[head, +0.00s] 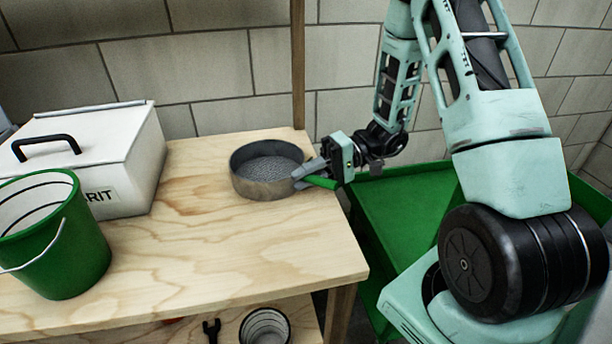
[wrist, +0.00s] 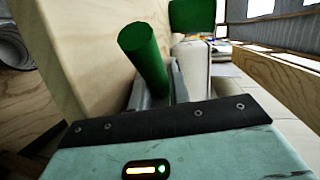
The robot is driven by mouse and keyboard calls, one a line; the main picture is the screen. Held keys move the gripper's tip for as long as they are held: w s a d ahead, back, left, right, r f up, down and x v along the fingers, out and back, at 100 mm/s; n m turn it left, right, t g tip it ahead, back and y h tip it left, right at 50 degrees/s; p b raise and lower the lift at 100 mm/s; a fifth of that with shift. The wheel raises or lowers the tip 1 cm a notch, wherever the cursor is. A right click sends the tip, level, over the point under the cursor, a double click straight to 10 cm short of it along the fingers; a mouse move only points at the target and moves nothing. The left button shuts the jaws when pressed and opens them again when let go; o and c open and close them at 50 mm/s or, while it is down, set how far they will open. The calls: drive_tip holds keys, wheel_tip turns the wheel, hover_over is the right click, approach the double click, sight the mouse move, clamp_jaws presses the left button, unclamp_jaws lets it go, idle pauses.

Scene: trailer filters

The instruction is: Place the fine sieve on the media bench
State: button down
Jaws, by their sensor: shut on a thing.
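The fine sieve (head: 264,188) is a round grey metal pan with a mesh floor and a green handle (head: 322,182). It is upright at the back right of the wooden media bench (head: 200,240), on or just above the top; I cannot tell which. My gripper (head: 312,174) is shut on the green handle, at the bench's right edge. In the wrist view the green handle (wrist: 143,55) sticks out between the fingers (wrist: 160,88). The sieve's pan is hidden there.
A white box (head: 120,150) with a black handle and a green bucket (head: 60,250) stand on the bench's left. A post (head: 298,60) rises at the bench's back. A green tray-like surface (head: 410,210) lies right of the bench. The bench's front middle is clear.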

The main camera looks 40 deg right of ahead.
drive_tip(key=shift+s+f+b, duration=0.15)
drive_tip(key=shift+f+b, duration=0.35)
drive_tip(key=shift+f, duration=0.15)
drive_tip(key=c, duration=1.3)
unclamp_jaws()
drive_tip(key=shift+s, duration=0.1)
drive_tip(key=shift+r+p, duration=0.35)
drive_tip(key=shift+p, duration=0.1)
drive_tip(key=shift+d+r, duration=0.2)
drive_tip(key=shift+r, duration=0.05)
drive_tip(key=p+v, duration=0.1)
drive_tip(key=v, duration=1)
drive_tip(key=shift+d+r, duration=0.2)
drive_tip(key=shift+d, duration=0.1)
